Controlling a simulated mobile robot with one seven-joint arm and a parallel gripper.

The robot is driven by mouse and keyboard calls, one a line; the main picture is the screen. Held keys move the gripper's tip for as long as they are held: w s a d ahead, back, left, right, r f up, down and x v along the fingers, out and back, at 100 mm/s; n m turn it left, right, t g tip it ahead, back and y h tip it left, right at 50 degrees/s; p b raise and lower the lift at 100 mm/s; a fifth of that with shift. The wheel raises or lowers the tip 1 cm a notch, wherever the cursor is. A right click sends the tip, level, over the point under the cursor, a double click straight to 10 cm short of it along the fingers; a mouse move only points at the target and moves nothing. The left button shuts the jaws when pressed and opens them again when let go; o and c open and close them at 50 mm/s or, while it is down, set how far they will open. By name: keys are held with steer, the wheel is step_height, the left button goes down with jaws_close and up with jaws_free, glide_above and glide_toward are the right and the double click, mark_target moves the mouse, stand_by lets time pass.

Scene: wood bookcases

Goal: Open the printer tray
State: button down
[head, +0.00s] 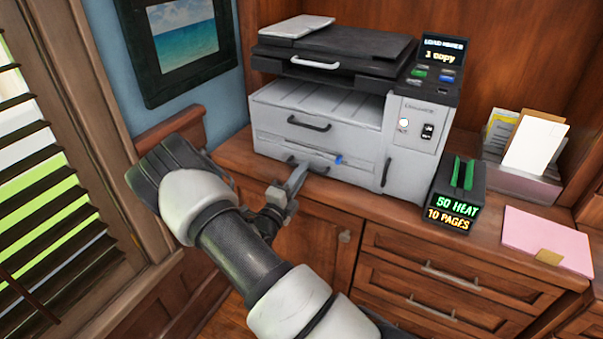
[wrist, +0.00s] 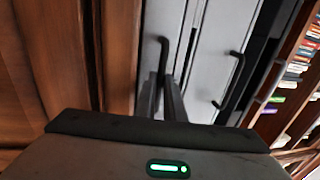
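A grey and black printer (head: 345,95) stands on the wooden counter. Its lower paper tray (head: 268,146) is a front panel with a dark handle and a small blue tab. The tray looks flush with the printer front. My gripper (head: 298,176) is at this lower handle, reaching in from the lower left. In the wrist view the gripper fingers (wrist: 161,98) are close together, with the dark tray handle (wrist: 164,50) running between them. The fingers look shut on the handle, though the contact itself is partly hidden.
An upper drawer handle (head: 309,124) sits above the lower one. A black box (head: 460,195) reading "50 HEAT 10 PAGES" stands right of the printer. A paper holder (head: 515,182) and a pink folder (head: 546,238) lie farther right. A window with blinds (head: 50,190) is at left.

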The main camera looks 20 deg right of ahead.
steer(key=r+p+v, duration=0.2)
steer(key=p+v, duration=0.1)
steer(key=v, duration=1)
steer(key=r+p+v, duration=0.3)
steer(key=v, duration=1.1)
steer(key=shift+s+a, duration=0.45)
steer(key=shift+s, duration=0.05)
steer(key=shift+r, duration=0.15)
steer(key=c, duration=2.2)
jaws_free()
steer(key=shift+o, duration=0.2)
steer(key=v, duration=1.7)
steer(key=shift+s+a, duration=0.1)
steer(key=shift+a, duration=0.05)
